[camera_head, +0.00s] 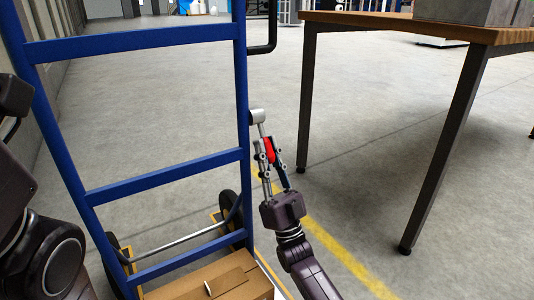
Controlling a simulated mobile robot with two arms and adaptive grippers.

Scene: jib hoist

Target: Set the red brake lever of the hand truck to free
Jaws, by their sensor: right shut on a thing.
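The blue hand truck (165,178) stands upright in the left half of the head view. Its brake lever has a grey shaft (261,127) that comes off a pivot on the right upright and a red grip (269,150) at its lower end. My right gripper (268,158) reaches up from below and is shut on the red grip, its fingers partly covering it. My left arm shows at the left edge, but its gripper is not in view.
A cardboard box (250,268) sits on the truck's base. A wooden-topped table (385,22) with dark legs stands at the right, with a grey block (463,12) on it. A yellow line (335,248) crosses the floor. Clear floor lies between truck and table.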

